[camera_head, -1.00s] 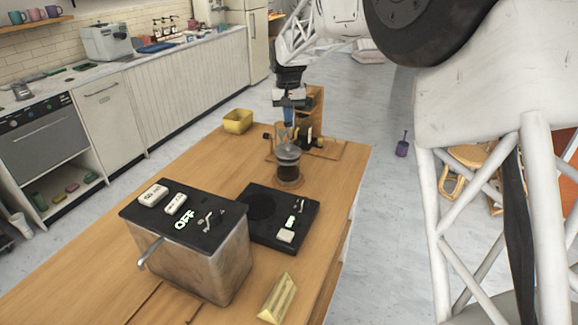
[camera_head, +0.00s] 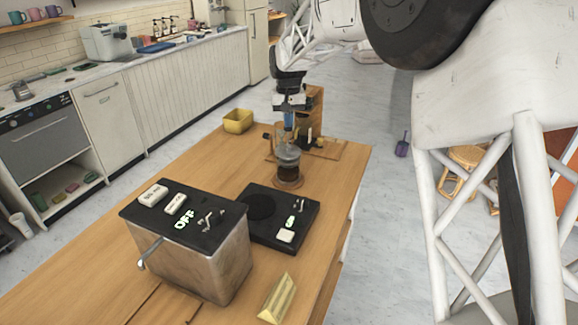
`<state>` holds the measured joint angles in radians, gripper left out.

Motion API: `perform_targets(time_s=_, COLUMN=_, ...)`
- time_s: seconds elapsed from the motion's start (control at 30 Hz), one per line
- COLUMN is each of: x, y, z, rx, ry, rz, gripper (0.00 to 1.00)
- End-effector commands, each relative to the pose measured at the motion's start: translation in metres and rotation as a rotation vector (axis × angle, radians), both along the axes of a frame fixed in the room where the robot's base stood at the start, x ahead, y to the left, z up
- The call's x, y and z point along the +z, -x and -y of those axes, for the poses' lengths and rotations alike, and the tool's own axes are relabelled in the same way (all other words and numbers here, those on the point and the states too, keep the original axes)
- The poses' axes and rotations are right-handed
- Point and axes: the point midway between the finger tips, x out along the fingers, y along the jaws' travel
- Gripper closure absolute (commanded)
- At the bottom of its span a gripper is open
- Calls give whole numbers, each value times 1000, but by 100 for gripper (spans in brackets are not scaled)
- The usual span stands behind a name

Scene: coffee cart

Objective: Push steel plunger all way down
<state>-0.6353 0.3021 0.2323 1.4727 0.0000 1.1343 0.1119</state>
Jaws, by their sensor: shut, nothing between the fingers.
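The French press (camera_head: 288,172) stands upright on a round wooden coaster (camera_head: 289,185) near the far right part of the cart top. It is a glass jug with dark contents and a lid (camera_head: 287,154). My gripper (camera_head: 288,126) is directly above the press, pointing down, with its fingers shut and empty. The steel plunger's rod and knob are too small to make out clearly between the lid and the fingertips. I cannot tell whether the fingertips touch the knob.
A wooden stand (camera_head: 315,108) with small tools is just behind the press. A yellow bin (camera_head: 238,121) is behind left. Nearer are a black scale-like pad (camera_head: 263,232), a steel box with an OFF display (camera_head: 190,250) and a yellow bar (camera_head: 278,298). The wooden top left of the press is clear.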

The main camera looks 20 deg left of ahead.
Motion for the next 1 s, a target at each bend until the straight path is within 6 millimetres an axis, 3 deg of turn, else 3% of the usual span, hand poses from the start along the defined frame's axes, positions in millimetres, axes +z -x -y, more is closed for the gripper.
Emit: perform_targets(time_s=1.0, x=-14, y=0, z=0, rx=0, ry=0, rz=-1, gripper=100)
